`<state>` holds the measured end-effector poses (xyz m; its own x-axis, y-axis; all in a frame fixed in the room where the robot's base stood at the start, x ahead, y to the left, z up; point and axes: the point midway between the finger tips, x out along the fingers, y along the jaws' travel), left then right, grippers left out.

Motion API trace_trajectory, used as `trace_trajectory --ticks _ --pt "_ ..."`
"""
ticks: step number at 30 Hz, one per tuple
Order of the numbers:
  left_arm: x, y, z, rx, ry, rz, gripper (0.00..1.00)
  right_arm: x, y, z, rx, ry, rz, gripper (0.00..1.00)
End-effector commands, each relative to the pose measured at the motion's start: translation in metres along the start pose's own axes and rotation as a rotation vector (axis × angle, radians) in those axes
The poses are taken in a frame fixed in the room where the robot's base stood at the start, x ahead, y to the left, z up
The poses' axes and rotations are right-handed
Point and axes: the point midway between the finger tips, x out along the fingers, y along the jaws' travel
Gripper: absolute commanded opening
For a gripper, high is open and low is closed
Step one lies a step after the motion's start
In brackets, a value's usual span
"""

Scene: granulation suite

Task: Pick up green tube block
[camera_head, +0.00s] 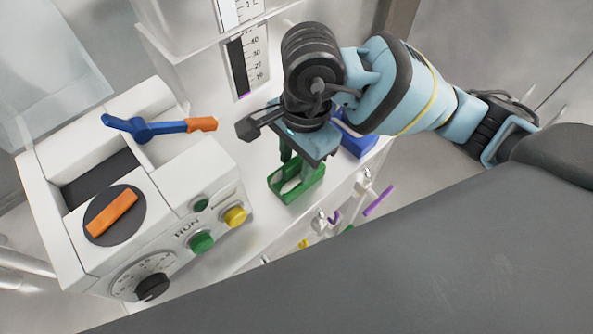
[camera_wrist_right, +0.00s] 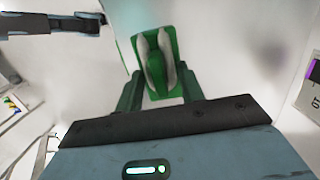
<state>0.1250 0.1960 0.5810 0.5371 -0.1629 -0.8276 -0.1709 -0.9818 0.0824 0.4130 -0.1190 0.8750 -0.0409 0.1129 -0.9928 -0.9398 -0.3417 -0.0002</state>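The green tube block (camera_head: 297,183) is an open-topped green holder on the white ledge, beside the white control box. My right gripper (camera_head: 300,166) points down over it, with its fingers low at the block. In the right wrist view, the block (camera_wrist_right: 156,62) shows green with pale slots, beyond and between the two dark green fingers (camera_wrist_right: 157,97). The fingers are spread apart; whether they touch the block's sides is unclear. The gripper hides part of the block in the head view. My left gripper is not seen in the head view.
A blue block (camera_head: 358,142) stands on the ledge just right of the gripper. The control box on the left carries a blue-and-orange lever (camera_head: 150,127), an orange knob (camera_head: 112,213) and several buttons. Small valves with coloured handles (camera_head: 378,201) hang along the ledge's front.

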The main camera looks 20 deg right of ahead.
Motion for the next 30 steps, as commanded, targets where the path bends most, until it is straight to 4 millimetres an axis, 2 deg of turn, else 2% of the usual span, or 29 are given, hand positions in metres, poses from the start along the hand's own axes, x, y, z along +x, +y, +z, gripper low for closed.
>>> trace_trajectory --ticks 2,9,11,25,30 --pt "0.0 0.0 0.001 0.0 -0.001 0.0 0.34 0.0 0.0 0.0 0.0 0.0 0.0 0.37" --pt "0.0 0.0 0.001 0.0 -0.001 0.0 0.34 0.0 0.0 0.0 0.0 0.0 0.0 0.05" --pt "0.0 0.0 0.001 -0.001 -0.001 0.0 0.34 -0.001 0.0 0.0 0.0 0.0 0.0 0.0" --pt "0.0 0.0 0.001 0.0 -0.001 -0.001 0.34 -0.002 0.0 0.0 0.0 0.0 -0.002 0.0" --pt "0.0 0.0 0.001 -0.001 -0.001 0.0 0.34 -0.011 -0.001 0.001 -0.001 -0.001 -0.004 0.0"
